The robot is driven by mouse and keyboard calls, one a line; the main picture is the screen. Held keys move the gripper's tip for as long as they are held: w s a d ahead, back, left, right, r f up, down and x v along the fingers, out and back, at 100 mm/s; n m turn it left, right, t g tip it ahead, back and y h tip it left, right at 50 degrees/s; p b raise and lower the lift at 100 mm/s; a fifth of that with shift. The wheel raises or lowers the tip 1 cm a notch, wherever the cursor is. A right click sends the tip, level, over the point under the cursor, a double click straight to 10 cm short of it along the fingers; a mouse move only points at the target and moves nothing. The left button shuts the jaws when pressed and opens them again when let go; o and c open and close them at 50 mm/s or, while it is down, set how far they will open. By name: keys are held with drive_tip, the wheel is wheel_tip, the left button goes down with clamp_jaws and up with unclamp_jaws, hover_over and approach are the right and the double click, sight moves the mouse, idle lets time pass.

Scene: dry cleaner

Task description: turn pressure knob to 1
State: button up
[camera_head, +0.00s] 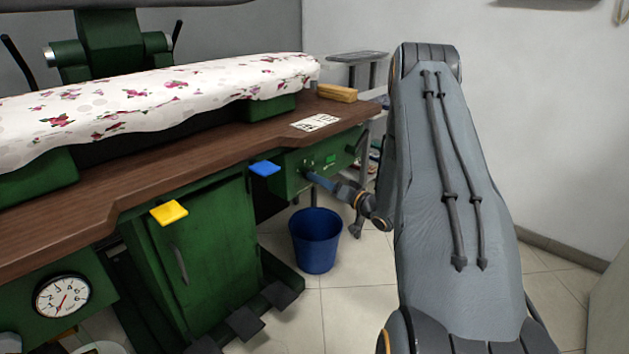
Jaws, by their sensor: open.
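A small control panel (325,165) is on the green front of the press, under the right end of the wooden top. A small round knob (307,166) seems to sit at its left part, with a little lit display (330,160) to the right. My gripper (313,178) reaches in from the right, its tip close to the knob; I cannot tell whether it touches. The fingers are small and partly merge with the panel, but they look open. The knob's markings are too small to read. A round white pressure gauge (62,297) is at the lower left.
The press has a wooden top (150,185) with a flowered cloth pad (150,95). A yellow pedal-like tab (168,212) and a blue one (264,168) jut out in front. A blue bucket (316,245) stands on the floor below my gripper. A wooden-backed brush (337,93) lies on the top.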

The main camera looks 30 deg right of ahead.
drive_tip(key=x, duration=0.3)
drive_tip(key=shift+w, duration=0.15)
drive_tip(key=c, duration=1)
drive_tip(key=shift+c, duration=0.2)
